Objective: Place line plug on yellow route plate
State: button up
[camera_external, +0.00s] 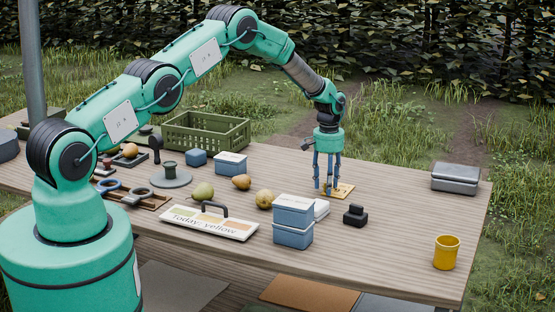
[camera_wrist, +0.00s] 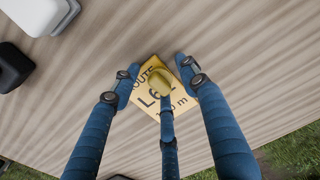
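The yellow route plate (camera_wrist: 181,104) lies flat on the table, printed with "ROUTE" and "L6" lettering that is partly covered. In the external view the plate (camera_external: 345,190) shows under my fingers. A small rounded brass-yellow piece, which looks like the line plug (camera_wrist: 160,80), is over the plate between my fingertips. Whether it rests fully on the plate is hard to tell. My gripper (camera_wrist: 160,82) points down with its three blue fingers spread around the plug. Gaps show between the plug and the two side fingers. The third finger overlaps its near edge in the picture.
Blue stacked boxes (camera_external: 293,221) and a black block (camera_external: 355,215) stand near the plate. A sign tray (camera_external: 248,232), pears (camera_external: 203,192), and a green crate (camera_external: 205,135) are left. A grey box (camera_external: 455,179) and yellow cup (camera_external: 446,252) stand right, with clear table between.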

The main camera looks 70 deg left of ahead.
notch_tip(320, 180, up, 12)
jog(key=shift+r+p, duration=0.15)
jog(key=shift+p, duration=0.3)
dwell(0.4)
dwell(0.9)
